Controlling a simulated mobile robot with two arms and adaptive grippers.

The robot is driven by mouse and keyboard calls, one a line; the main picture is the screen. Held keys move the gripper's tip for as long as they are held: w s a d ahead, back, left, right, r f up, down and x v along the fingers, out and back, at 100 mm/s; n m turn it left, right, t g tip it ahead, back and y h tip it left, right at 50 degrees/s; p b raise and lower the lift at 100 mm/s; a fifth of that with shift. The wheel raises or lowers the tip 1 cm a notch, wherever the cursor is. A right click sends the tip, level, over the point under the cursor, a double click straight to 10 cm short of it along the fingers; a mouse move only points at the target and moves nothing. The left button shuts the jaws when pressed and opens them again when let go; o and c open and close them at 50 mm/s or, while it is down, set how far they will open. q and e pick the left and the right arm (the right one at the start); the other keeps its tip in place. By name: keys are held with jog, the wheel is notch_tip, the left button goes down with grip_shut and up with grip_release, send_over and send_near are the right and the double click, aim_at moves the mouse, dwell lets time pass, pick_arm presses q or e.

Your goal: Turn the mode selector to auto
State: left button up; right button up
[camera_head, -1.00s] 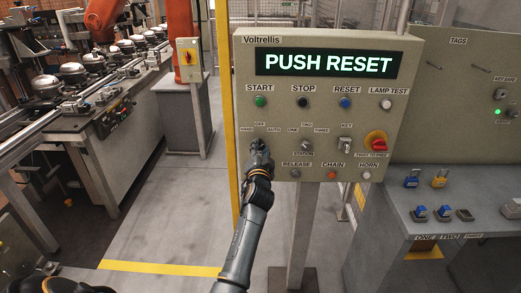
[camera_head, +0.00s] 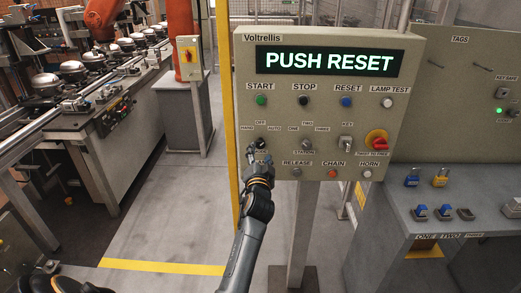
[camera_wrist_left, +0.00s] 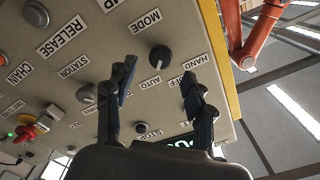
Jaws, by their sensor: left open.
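The mode selector (camera_head: 261,144) is a small black knob at the lower left of the grey control panel (camera_head: 322,219), under the HAND, OFF and AUTO labels. In the left wrist view the panel appears upside down and the black knob (camera_wrist_left: 160,58) stands by the MODE label. My left gripper (camera_head: 258,162) is open and empty, just below the knob in the head view. In the left wrist view its two fingers (camera_wrist_left: 158,80) are spread, with the knob between and beyond them, apparently untouched. My right gripper is not in view.
The display (camera_head: 328,62) reads PUSH RESET. The station selector (camera_head: 306,144) and the release button (camera_head: 297,171) sit right of the mode knob. A red emergency stop (camera_head: 378,142) is farther right. A yellow post (camera_head: 229,120) runs along the panel's left edge.

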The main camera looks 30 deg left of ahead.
pick_arm(q)
jog(key=v, duration=0.3)
jog(key=shift+s+d, duration=0.1)
jog(key=shift+s, duration=0.15)
jog(key=s+d+f+m+g+h, duration=0.1)
jog(key=d+f+h, duration=0.25)
jog(key=f, duration=0.75)
jog(key=d+f+m+g+h, duration=0.15)
jog(key=d+f, duration=0.25)
jog(key=f, duration=0.7)
jog(key=s+d+f+g+h, duration=0.2)
jog(key=s+d+f, duration=0.1)
jog(key=s+f, duration=0.55)
jog(key=s+d+f+g+h, duration=0.1)
jog(key=s+d+f+g, duration=0.3)
jog(key=f, duration=0.8)
jog(key=s+f+n+g, duration=0.1)
jog(key=s+f, duration=0.5)
jog(key=s, duration=0.7)
jog(key=s+f+g+h, duration=0.1)
jog(key=s+f, duration=0.5)
jog(key=s, duration=0.8)
jog(key=s+f+n+g, duration=0.1)
jog(key=s+f+g, duration=0.2)
jog(key=s+f, duration=0.4)
jog(key=s, duration=0.6)
jog(key=shift+s+n+g+h, duration=0.3)
jog(key=shift+n+g, duration=0.05)
